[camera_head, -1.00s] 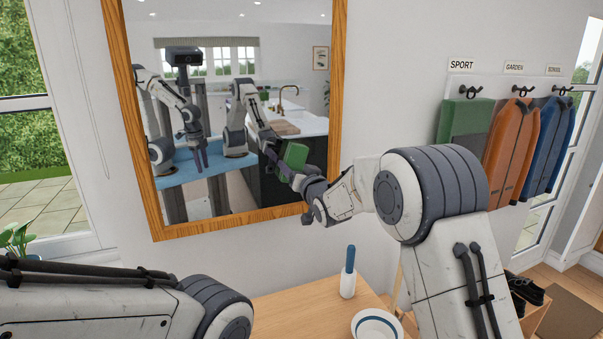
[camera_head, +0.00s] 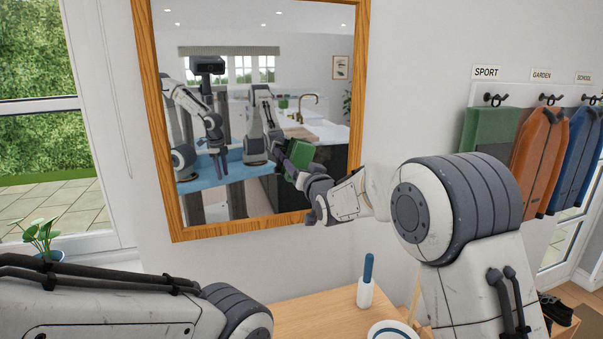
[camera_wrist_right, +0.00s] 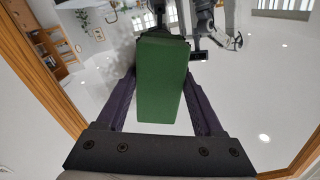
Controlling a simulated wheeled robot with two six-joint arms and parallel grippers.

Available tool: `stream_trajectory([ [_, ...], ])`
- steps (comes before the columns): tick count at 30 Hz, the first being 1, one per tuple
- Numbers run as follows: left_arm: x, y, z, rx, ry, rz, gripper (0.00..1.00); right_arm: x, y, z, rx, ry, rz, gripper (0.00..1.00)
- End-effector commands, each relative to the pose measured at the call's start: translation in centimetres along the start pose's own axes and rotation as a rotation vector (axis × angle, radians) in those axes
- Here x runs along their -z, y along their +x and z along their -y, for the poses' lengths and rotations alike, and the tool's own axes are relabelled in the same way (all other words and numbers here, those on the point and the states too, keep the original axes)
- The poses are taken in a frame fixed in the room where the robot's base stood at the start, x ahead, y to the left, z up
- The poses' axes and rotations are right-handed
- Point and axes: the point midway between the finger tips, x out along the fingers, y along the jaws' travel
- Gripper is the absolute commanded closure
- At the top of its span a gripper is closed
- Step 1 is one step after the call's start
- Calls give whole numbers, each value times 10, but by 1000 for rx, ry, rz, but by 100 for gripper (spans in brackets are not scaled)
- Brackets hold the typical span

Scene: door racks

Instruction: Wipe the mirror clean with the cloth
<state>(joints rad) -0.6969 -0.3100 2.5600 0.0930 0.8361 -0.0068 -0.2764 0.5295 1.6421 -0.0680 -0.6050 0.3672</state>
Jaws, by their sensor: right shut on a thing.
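The mirror (camera_head: 200,120) hangs on the wall in an oak frame. My right gripper (camera_head: 300,174) is at the mirror's lower right, inside the frame. It is shut on the green cloth (camera_head: 300,152), a thick block-like pad. In the right wrist view the cloth (camera_wrist_right: 161,85) sits between the two dark fingers of the gripper (camera_wrist_right: 160,95), with the mirror glass (camera_wrist_right: 235,95) behind it. Whether the cloth touches the glass I cannot tell. My left gripper is outside the head view; only its arm shows at lower left, and a reflection of it in the mirror.
Below the mirror, a wooden table (camera_head: 320,318) holds a blue-handled white brush (camera_head: 366,285) and a blue-rimmed white bowl (camera_head: 392,331). Coats (camera_head: 541,155) hang from hooks on the right wall. A potted plant (camera_head: 42,236) stands by the window at left.

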Motion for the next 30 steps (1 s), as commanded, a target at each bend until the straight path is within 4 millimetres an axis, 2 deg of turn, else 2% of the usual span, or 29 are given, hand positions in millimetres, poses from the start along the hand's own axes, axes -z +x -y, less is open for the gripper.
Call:
stream_trajectory([
  [5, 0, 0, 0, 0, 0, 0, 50, 4, 0, -4, -2, 1, -1, 76],
  [13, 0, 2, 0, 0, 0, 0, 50, 11, 2, -27, -4, 1, 0, 76],
  [22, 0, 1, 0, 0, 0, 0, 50, 16, 3, -39, -5, 1, -1, 75],
  [30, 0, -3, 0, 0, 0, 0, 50, 24, 1, -62, -7, 1, -2, 76],
])
